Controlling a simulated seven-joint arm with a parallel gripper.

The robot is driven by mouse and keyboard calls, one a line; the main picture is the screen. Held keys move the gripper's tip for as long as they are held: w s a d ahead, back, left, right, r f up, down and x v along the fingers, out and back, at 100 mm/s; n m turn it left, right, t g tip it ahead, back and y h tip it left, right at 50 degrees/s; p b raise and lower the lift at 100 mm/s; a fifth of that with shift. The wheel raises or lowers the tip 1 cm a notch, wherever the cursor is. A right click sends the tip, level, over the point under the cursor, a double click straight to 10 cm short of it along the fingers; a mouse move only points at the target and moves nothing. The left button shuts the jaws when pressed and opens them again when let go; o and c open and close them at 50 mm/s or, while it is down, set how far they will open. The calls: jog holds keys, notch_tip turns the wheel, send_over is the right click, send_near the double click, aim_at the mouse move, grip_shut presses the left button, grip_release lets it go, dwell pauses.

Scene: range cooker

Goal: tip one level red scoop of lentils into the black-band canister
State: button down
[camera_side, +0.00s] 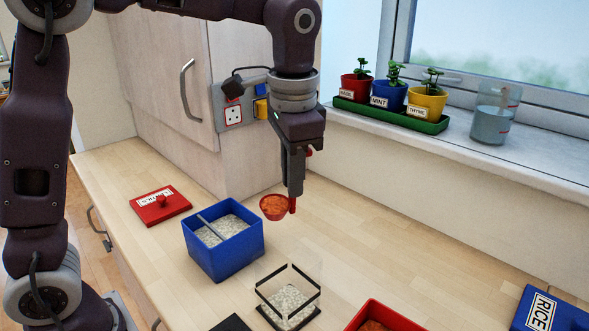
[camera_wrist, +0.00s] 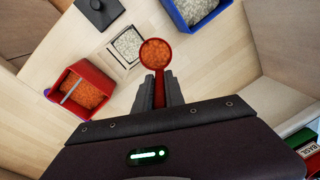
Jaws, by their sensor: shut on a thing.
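My gripper (camera_side: 292,198) points down and is shut on the handle of the red scoop (camera_side: 266,214). The scoop is held upright above the counter, behind the canister and right of the blue bin. It is full of orange lentils, which look about level in the wrist view (camera_wrist: 155,53). The clear square black-band canister (camera_side: 289,296) stands open on the counter with pale grains inside; it also shows in the wrist view (camera_wrist: 128,45). The red bin (camera_side: 372,308) holds orange lentils and is cut off in the side view. In the wrist view a grey strip (camera_wrist: 72,90) lies across it.
A blue bin (camera_side: 225,262) of pale grains has a grey strip in it. A red lid (camera_side: 160,205), a black lid (camera_side: 232,324) and a blue RICE lid (camera_side: 548,310) lie on the counter. Potted herbs (camera_side: 388,115) and a jug (camera_side: 492,115) stand on the sill.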

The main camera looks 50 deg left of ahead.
jog(key=s+d+f+t+y, duration=0.2)
jog(key=d+f+y, duration=0.1)
jog(key=d+y, duration=0.2)
jog(key=shift+s, duration=0.15)
dwell(0.6)
jog(key=shift+d+y, duration=0.1)
jog(key=shift+y, duration=0.2)
jog(key=shift+s+d+f+t+y, duration=0.15)
jog(key=shift+d+t+y, duration=0.15)
jog(key=shift+y, duration=0.2)
jog(key=shift+s+d+f+t+y, duration=0.1)
jog(key=shift+d+t+y, duration=0.05)
jog(key=shift+t+y, duration=0.3)
jog(key=shift+d+f, duration=0.1)
jog(key=shift+s+d+f+t+y, duration=0.15)
jog(key=shift+d+t+y, duration=0.1)
jog(key=shift+y, duration=0.3)
jog(key=shift+s+d+f+t+y, duration=0.1)
jog(key=shift+d+t+y, duration=0.1)
jog(key=shift+y, duration=0.3)
jog(key=shift+s+d+f+t+y, duration=0.1)
jog(key=shift+d+f+t+y, duration=0.15)
jog(key=shift+y, duration=0.3)
jog(key=shift+d+f+t+y, duration=0.15)
jog(key=shift+t+y, duration=0.2)
jog(key=shift+y, duration=0.2)
